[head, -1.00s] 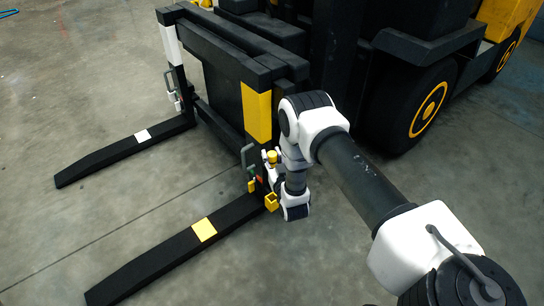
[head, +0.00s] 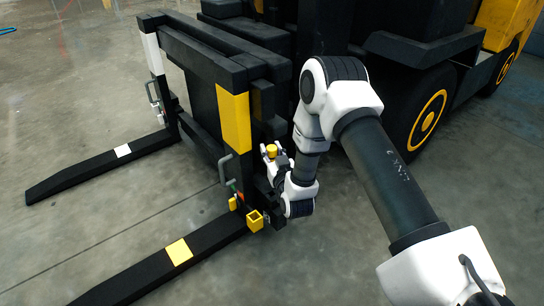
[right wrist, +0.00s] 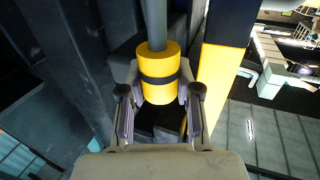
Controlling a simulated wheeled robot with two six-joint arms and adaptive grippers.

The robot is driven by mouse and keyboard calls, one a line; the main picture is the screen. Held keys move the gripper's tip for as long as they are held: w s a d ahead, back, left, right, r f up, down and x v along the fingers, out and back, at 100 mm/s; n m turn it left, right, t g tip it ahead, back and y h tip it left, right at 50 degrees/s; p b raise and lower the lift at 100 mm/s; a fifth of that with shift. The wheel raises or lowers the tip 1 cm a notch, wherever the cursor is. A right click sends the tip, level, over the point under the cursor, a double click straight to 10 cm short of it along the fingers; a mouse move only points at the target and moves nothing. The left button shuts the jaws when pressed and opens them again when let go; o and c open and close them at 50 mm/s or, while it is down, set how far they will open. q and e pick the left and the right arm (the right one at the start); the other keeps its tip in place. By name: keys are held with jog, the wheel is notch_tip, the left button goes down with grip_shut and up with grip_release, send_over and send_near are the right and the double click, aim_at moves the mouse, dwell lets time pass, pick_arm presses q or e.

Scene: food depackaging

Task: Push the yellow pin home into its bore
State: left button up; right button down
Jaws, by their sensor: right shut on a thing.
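The yellow pin (right wrist: 160,90) has a thick yellow head with a black band and a grey shaft (right wrist: 156,25). My right gripper (right wrist: 160,78) is shut on the head, one finger on each side. In the head view the yellow top of the pin (head: 271,150) shows at my right gripper (head: 272,157), beside the near yellow-and-black upright. A yellow square socket (head: 255,220) sits lower, at the heel of the near fork; it looks like the bore. The pin appears above and apart from it. The pin's lower end is hidden in the head view. My left gripper is not in view.
The black fork carriage (head: 190,55) and the near upright (head: 235,120) stand close left of my right gripper. A grey handle (head: 225,168) juts out there. The near fork (head: 150,270) and far fork (head: 80,175) lie low. The truck's wheel (head: 428,115) stands behind my arm.

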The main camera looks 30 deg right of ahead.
jog(key=shift+f, duration=0.1)
notch_tip(320, 180, down, 6)
jog(key=b, duration=0.3)
jog(key=shift+r+p, duration=0.2)
jog(key=shift+p, duration=0.2)
dwell(1.7)
notch_tip(320, 180, down, 9)
jog(key=b, duration=0.5)
jog(key=shift+b, duration=0.3)
dwell(2.7)
jog(key=c, duration=0.7)
grip_release()
jog(key=shift+s+a, duration=0.1)
